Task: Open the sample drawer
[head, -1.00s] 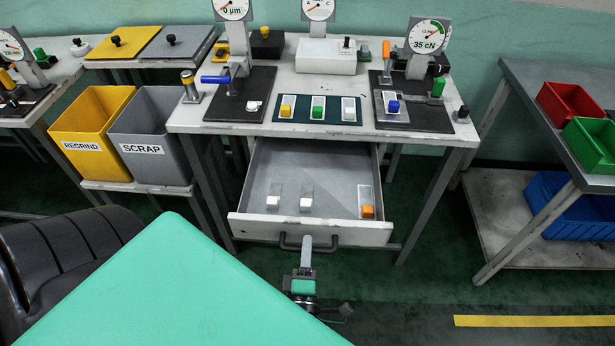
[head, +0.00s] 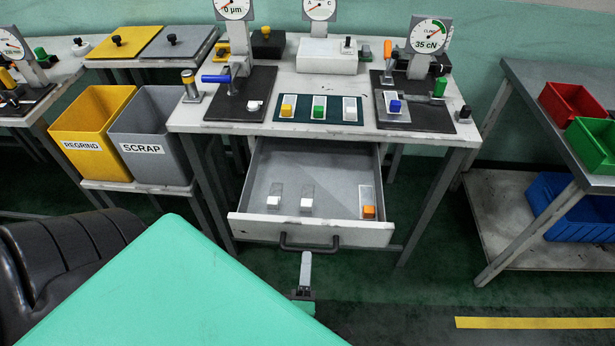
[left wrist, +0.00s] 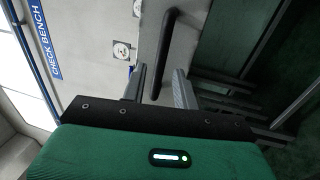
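The sample drawer (head: 300,229) stands pulled out from under the white bench. Its inside shows in the head view. Its dark bar handle (head: 310,246) is on the front face and also shows in the left wrist view (left wrist: 170,35). My right gripper is not in view.
The drawer holds two white-ended samples (head: 290,203) and an orange-ended one (head: 368,211). The bench top (head: 330,88) carries gauges and fixtures. Yellow (head: 85,150) and grey (head: 150,155) bins stand left, a cart (head: 575,135) right. Floor right of my gripper is clear.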

